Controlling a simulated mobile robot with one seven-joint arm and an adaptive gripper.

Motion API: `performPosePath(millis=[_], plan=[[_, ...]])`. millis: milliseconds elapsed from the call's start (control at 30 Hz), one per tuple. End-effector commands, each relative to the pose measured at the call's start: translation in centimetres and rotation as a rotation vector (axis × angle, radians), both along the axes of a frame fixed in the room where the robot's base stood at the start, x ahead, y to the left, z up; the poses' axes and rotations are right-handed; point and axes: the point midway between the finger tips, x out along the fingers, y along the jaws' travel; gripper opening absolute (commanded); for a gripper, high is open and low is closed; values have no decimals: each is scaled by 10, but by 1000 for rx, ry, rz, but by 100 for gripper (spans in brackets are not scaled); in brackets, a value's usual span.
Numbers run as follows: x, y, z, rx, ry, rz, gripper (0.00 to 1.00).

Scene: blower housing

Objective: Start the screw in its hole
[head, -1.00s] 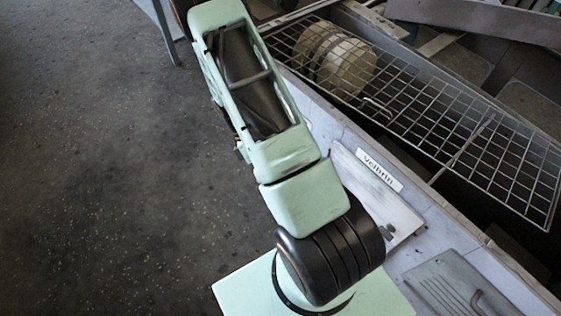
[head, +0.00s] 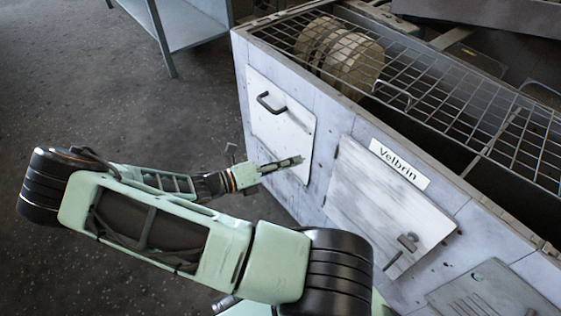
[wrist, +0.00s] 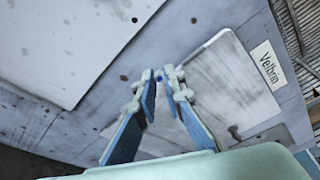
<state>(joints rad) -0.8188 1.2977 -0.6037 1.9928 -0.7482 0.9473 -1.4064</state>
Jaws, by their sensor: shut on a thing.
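My gripper (head: 290,163) is in front of the housing's pale front wall, near the lower right edge of the panel with a dark handle (head: 268,118). In the wrist view my gripper (wrist: 159,76) has its two blue-padded fingers nearly together at the tips, shut on a tiny dark-blue thing, seemingly the screw (wrist: 158,78). Most of it is hidden by the tips. Small dark holes show on the wall, one left of the fingertips (wrist: 124,77) and one above right (wrist: 194,20). I cannot tell which is the screw's hole, nor whether the screw touches the wall.
A second, worn panel (head: 375,195) with a dark latch is right of my gripper, below the "Velbrin" label (head: 400,164). A wire grille (head: 440,90) covers the open top, with a round drum (head: 352,65) beneath. A metal table (head: 190,30) stands at the back left.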

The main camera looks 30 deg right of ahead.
Motion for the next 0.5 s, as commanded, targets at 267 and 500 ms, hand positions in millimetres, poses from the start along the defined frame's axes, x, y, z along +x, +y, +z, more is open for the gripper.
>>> performPosePath(millis=[267, 500], plan=[[38, 5, -3, -117, -1, 184, 0], [47, 5, 1, -141, -5, 218, 0]])
